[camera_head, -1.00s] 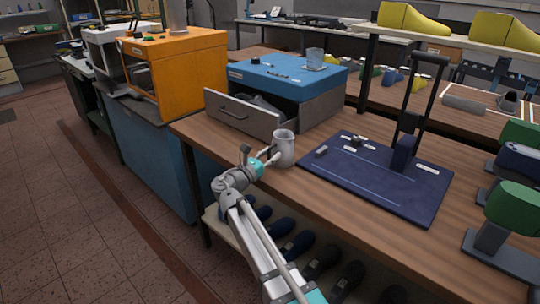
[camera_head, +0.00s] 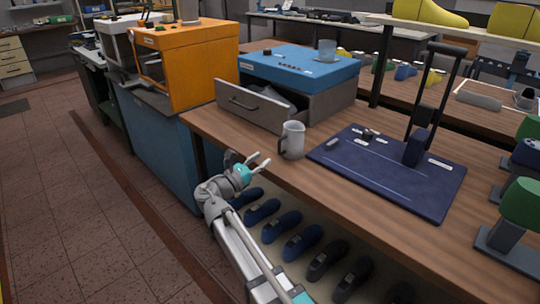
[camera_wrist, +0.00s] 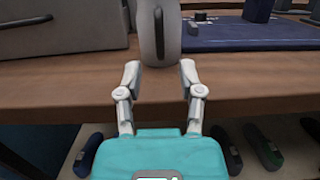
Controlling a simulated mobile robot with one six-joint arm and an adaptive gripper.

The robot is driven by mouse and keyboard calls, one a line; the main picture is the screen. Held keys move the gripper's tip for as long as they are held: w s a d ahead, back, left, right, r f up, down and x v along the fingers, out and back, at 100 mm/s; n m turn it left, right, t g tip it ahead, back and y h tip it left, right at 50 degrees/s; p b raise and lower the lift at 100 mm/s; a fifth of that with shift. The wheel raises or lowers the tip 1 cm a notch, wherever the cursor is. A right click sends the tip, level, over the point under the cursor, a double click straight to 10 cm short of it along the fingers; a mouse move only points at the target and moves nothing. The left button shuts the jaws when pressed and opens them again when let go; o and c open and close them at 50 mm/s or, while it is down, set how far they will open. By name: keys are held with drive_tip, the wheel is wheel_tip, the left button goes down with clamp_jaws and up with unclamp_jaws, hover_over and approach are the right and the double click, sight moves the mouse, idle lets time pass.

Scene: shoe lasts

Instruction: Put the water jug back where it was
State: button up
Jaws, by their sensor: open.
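The grey-white water jug (camera_head: 293,140) stands upright on the wooden bench, near its front edge, between the open drawer and the dark blue mat. Its handle faces the front left. In the wrist view the jug (camera_wrist: 172,38) is straight ahead, beyond the fingertips, with its top cut off. My gripper (camera_head: 246,160) is open and empty, in front of the bench edge and apart from the jug. In the wrist view my gripper (camera_wrist: 160,78) has its fingers spread, with bare bench edge between them.
An open drawer (camera_head: 250,105) juts from the blue-topped cabinet (camera_head: 300,68) behind the jug. The blue mat (camera_head: 390,175) with a black upright frame lies to the right. Several dark shoes (camera_head: 290,222) sit on the shelf below. An orange machine (camera_head: 190,62) stands at left.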

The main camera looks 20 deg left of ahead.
drive_tip(key=shift+v, duration=1.6)
idle(0.3)
